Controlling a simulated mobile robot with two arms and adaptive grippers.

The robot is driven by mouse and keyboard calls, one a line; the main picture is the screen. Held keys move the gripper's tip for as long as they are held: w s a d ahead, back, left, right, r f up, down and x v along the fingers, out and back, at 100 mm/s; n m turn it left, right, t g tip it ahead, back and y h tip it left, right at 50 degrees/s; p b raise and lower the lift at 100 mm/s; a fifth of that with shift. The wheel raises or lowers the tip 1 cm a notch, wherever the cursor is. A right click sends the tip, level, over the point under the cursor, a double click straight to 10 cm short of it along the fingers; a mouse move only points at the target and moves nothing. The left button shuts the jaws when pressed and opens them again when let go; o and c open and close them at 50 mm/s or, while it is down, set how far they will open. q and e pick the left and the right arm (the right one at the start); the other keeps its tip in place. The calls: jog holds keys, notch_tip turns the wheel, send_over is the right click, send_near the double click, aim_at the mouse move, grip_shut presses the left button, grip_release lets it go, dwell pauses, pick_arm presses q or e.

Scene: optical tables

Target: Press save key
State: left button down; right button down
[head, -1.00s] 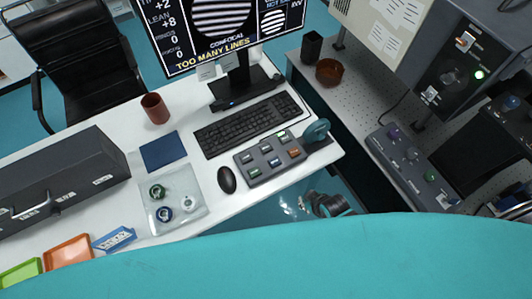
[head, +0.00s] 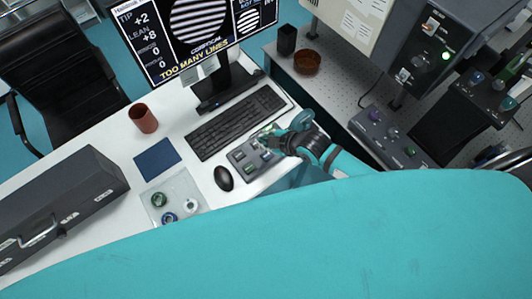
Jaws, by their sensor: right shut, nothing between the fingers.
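The grey keypad (head: 237,156) sits on the white desk, right of the black mouse (head: 223,178). Several of its keys show, and the labels are too small to read, so I cannot tell which is the save key. My right gripper (head: 266,138) is shut and empty, over the keypad's far right part, and hides some keys there. I cannot tell whether its fingertips touch a key. My left gripper is not in view.
The keyboard (head: 235,122) lies behind the keypad, below a monitor (head: 190,35) reading "TOO MANY LINES". A clear tray (head: 180,181) with small rings lies left of the mouse. A grey control box (head: 375,130) is at right.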

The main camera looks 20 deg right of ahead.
jog(key=b, duration=0.7)
send_over(266, 157)
notch_tip(266, 157, down, 7)
jog(key=shift+f, duration=0.1)
jog(key=shift+f+b, duration=0.45)
jog(key=shift+f, duration=0.35)
dwell(0.5)
jog(key=shift+f, duration=0.4)
jog(key=shift+f+b, duration=0.4)
jog(key=shift+f, duration=0.05)
dwell(0.5)
dwell(0.3)
jog(key=shift+r+p, duration=0.85)
jog(key=shift+p, duration=0.1)
jog(key=shift+r, duration=0.1)
